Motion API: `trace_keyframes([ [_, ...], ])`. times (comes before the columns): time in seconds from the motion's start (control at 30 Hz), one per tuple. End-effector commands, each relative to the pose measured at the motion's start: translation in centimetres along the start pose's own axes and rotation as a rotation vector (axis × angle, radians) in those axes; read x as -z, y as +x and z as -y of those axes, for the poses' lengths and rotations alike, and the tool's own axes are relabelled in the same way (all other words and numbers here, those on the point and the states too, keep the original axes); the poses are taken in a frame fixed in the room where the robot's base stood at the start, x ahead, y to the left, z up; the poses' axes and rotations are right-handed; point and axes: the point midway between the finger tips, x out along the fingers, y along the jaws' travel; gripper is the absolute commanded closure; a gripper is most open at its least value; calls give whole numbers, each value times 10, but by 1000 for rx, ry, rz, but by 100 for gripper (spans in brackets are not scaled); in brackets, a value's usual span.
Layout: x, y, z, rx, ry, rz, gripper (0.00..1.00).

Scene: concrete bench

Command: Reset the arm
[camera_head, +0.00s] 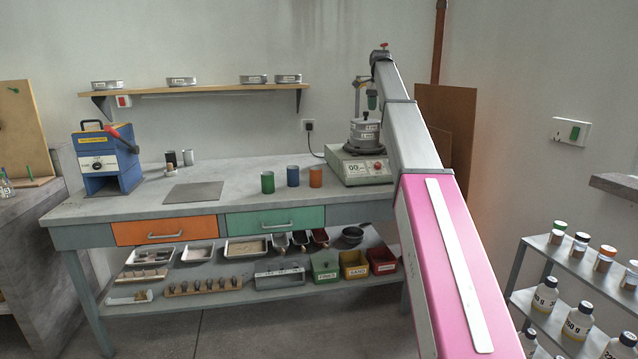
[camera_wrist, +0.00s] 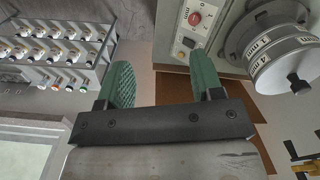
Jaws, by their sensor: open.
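My arm reaches up through the right half of the head view. My gripper (camera_head: 372,96) points down at its far end, close to the sieve shaker at the back right of the bench. In the wrist view my gripper (camera_wrist: 163,82) has two green ribbed fingers spread apart with nothing between them. The sieve shaker (camera_head: 355,168) has a stack of sieves (camera_head: 365,134) on it.
The grey bench (camera_head: 225,178) carries a blue machine (camera_head: 105,165), a metal plate (camera_head: 194,192), and green (camera_head: 267,182), blue (camera_head: 293,176) and orange (camera_head: 315,177) cups. A wall shelf (camera_head: 205,90) holds several sieves. A bottle rack (camera_head: 560,300) stands at right.

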Motion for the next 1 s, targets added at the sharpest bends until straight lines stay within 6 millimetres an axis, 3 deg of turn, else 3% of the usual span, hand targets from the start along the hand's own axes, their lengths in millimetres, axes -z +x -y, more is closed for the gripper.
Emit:
trace_keyframes([
  [0.27, -14, 74, -16, -2, -81, 1, 40],
  [0.37, -22, 110, -25, -3, -123, 2, 40],
  [0.67, -65, 266, -80, -3, -324, 2, 40],
  [0.8, -90, 335, -113, -2, -427, 2, 40],
  [1.0, -129, 422, -169, -1, -574, 2, 40],
])
